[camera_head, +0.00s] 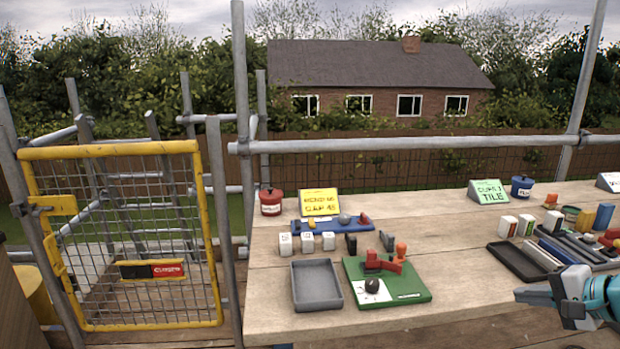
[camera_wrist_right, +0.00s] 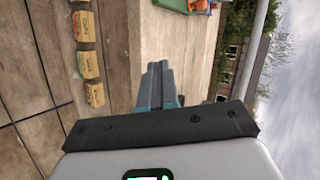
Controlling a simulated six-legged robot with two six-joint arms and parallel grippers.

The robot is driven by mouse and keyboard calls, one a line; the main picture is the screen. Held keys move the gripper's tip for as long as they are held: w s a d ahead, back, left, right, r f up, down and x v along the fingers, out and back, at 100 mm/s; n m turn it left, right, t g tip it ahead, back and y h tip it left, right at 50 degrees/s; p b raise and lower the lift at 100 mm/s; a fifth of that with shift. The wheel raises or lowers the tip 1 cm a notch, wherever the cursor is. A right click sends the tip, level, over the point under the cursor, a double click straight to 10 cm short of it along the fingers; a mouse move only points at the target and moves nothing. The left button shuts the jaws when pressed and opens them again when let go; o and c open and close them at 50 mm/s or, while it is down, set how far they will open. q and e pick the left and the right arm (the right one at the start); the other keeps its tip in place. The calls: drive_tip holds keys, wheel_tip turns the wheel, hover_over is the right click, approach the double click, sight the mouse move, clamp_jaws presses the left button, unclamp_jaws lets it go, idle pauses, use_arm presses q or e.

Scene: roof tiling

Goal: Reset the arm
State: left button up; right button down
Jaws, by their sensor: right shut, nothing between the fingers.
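My right gripper (camera_head: 520,295) comes in from the right edge in the head view, over the front edge of the wooden table. Its teal and grey fingers also show in the right wrist view (camera_wrist_right: 155,85). The fingers are together and hold nothing. My left gripper is not in view.
The wooden table (camera_head: 450,255) carries a grey tray (camera_head: 316,305), a green board (camera_head: 415,292) with small parts, a black tray (camera_head: 515,262), and signs. A yellow mesh gate (camera_head: 110,150) stands left. Several small yellowish blocks (camera_wrist_right: 90,65) lie on planks.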

drive_tip(key=a+f+n+g, duration=0.15)
drive_tip(key=a+f, duration=0.35)
drive_tip(key=f, duration=0.7)
drive_tip(key=a+f+g, duration=0.3)
drive_tip(key=a+f, duration=0.2)
drive_tip(key=f, duration=0.7)
drive_tip(key=s+a+f+n+g+h, duration=0.1)
drive_tip(key=s+a+f+n+g, duration=0.15)
drive_tip(key=s+a+f, duration=0.6)
drive_tip(key=s+a+f+n+g, duration=0.1)
drive_tip(key=s+a+f+n, duration=0.2)
drive_tip(key=s+a+f, duration=0.4)
drive_tip(key=s+a+f+n+g, duration=0.1)
drive_tip(key=s+a+f+n, duration=0.25)
drive_tip(key=s, duration=0.45)
wheel_tip(320, 180, up, 14)
drive_tip(key=s+a+p, duration=0.1)
drive_tip(key=p, duration=1.3)
drive_tip(key=shift+s+a+g, duration=0.3)
drive_tip(key=shift+s+a, duration=0.05)
